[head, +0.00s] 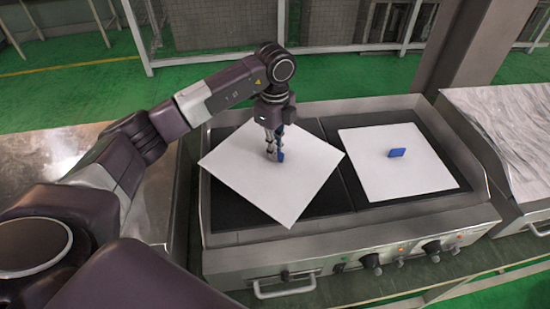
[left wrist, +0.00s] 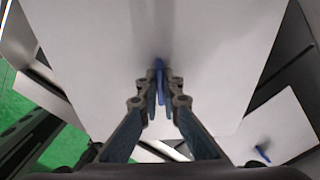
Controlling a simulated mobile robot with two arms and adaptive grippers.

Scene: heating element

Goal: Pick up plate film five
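A white square plate film (head: 300,180) with a blue upright tab (head: 281,157) is under my left gripper (head: 275,152). It sits turned askew over the left side of the griddle, its corners reaching over the rim. I cannot tell how high it is above the surface. In the left wrist view, my left gripper's fingers (left wrist: 159,98) are closed around the blue tab (left wrist: 158,72), and the white plate film (left wrist: 80,40) fills much of the picture. A second white plate film (head: 380,172) with a blue tab (head: 397,153) lies on the right side. No number is readable on either.
The griddle (head: 345,255) has raised metal rims and front knobs. A metal counter (head: 60,155) stands at the left, and another metal-topped unit (head: 510,125) at the right. A pillar (head: 465,50) rises behind. Dark griddle surface shows around the plates.

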